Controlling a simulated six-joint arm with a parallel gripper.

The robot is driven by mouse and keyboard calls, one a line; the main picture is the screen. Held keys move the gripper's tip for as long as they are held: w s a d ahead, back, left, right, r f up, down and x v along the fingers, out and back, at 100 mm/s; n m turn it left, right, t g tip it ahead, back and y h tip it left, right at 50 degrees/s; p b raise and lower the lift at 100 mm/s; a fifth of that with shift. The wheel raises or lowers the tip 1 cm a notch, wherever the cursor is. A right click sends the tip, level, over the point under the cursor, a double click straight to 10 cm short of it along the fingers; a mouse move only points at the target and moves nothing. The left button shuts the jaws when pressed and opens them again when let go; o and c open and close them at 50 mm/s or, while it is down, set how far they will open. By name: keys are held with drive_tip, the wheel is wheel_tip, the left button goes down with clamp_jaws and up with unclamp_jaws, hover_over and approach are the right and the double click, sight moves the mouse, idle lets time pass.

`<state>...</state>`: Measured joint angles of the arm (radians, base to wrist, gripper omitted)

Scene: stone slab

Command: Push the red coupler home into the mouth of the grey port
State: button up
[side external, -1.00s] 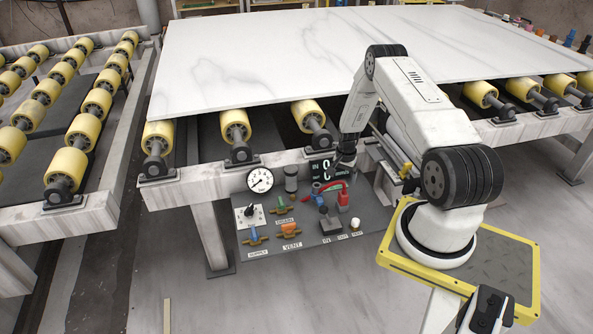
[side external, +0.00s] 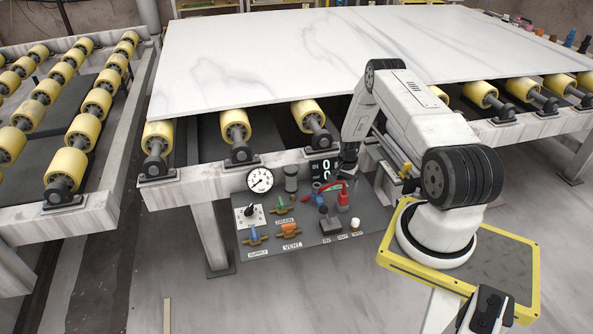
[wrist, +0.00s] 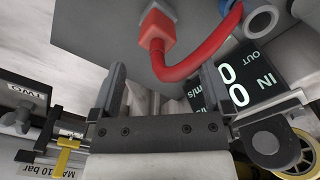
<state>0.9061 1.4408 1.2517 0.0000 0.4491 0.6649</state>
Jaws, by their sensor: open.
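The red coupler (side external: 343,199) stands at the right part of the dark panel, with a red hose curving off to the left. In the wrist view the coupler (wrist: 157,27) is at the top centre, beyond the fingertips. My gripper (wrist: 165,76) is open and empty, with its two fingers apart. In the side view my gripper (side external: 348,163) hangs just above the coupler, apart from it as far as I can see. A grey ring-shaped fitting (wrist: 262,22) shows right of the hose; I cannot tell whether it is the grey port. The coupler's seating is not clear.
A digital display (side external: 322,169) and a round gauge (side external: 260,180) stand behind the panel's fittings. Several valves, including an orange one (side external: 290,229), are to the left. The roller frame (side external: 215,182) and marble slab (side external: 250,60) lie behind.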

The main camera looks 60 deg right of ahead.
sight(344, 189)
drive_tip(key=shift+s+f, duration=0.2)
drive_tip(key=shift+f, duration=2.4)
drive_tip(key=c, duration=1.3)
